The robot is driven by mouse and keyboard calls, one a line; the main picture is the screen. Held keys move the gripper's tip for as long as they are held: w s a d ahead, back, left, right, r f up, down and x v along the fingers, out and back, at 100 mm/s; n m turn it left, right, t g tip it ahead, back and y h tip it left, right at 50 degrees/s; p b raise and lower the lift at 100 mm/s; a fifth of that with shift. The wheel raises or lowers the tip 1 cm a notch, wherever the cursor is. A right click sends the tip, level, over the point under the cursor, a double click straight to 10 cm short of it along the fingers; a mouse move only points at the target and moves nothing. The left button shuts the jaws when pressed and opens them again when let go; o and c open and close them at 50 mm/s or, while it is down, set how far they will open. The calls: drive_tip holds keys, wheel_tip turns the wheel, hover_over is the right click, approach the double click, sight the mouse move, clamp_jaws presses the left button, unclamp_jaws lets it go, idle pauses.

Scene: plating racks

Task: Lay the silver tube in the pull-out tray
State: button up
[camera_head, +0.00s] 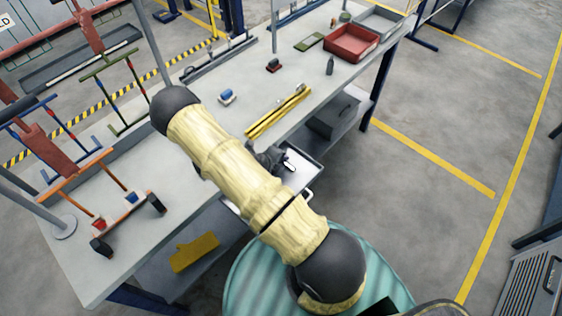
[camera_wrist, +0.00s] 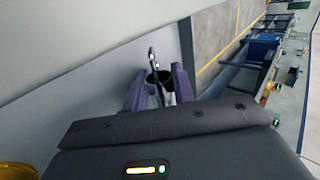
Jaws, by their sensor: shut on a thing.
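In the head view, the pull-out tray (camera_head: 303,179) is drawn out from under the bench top, with a bright metal inside. My gripper (camera_head: 281,163) is at the bench's front edge, over the tray as seen from above. A small bright piece of the silver tube (camera_head: 289,167) shows at its fingertips. In the wrist view, my gripper's two fingers (camera_wrist: 159,88) are closed on the tube (camera_wrist: 153,62), which points away from the camera. The tube's lower part is hidden between the fingers. I cannot tell whether it touches the tray floor.
The workbench (camera_head: 190,206) holds yellow bars (camera_head: 278,111), a blue-and-white item (camera_head: 227,97) and a red bin (camera_head: 351,43). Hanging racks (camera_head: 95,185) stand at the left. A grey box (camera_head: 334,117) sits on the lower shelf.

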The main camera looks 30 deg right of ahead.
drive_tip(key=o, duration=1.1)
drive_tip(key=shift+c, duration=0.2)
drive_tip(key=shift+a, duration=0.1)
drive_tip(key=v, duration=1.7)
drive_tip(key=shift+r+p, duration=0.25)
drive_tip(key=shift+p, duration=0.2)
